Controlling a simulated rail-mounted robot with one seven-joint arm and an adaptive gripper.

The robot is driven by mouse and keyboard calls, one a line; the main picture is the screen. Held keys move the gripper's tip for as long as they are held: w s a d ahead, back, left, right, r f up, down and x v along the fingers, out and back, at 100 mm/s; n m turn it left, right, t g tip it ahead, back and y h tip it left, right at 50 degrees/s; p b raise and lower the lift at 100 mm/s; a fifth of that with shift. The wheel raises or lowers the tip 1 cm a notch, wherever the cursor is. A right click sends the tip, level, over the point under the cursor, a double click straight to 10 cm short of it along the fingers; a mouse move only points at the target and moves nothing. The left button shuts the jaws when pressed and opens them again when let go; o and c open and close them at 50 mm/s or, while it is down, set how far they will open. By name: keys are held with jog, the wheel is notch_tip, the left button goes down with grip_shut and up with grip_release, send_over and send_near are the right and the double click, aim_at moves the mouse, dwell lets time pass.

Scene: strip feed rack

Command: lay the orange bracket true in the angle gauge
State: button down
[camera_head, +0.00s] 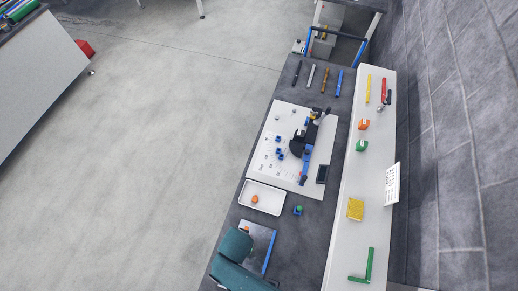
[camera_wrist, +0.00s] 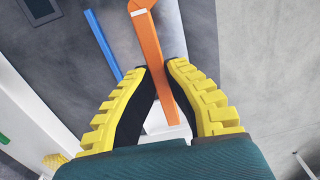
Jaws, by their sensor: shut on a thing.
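The orange bracket (camera_wrist: 152,42) is a long flat bar in the wrist view, with a bend at its far end near the top edge. My gripper (camera_wrist: 162,68) has yellow ribbed fingers shut on the bar. In the head view my teal wrist (camera_head: 234,248) hides the fingers and the bracket. A white board (camera_head: 265,160) with a fan of marks, a dark sector (camera_head: 297,146) and a blue arm (camera_head: 306,158) looks like the angle gauge. It stands farther up the bench, apart from my gripper.
A grey plate (camera_head: 254,232) with a blue strip (camera_head: 269,252) lies beside my wrist. A white tray (camera_head: 272,207) holds a small orange thing (camera_head: 255,199). A small blue-and-green thing (camera_head: 298,210) stands beside it. A white shelf (camera_head: 345,225) with a green bracket (camera_head: 369,265) runs along the right.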

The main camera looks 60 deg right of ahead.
jog(key=s+d, duration=0.2)
jog(key=s, duration=0.4)
jog(key=shift+d, duration=0.2)
dwell(1.3)
jog(key=shift+f+b, duration=4.5)
jog(key=shift+f, duration=2.3)
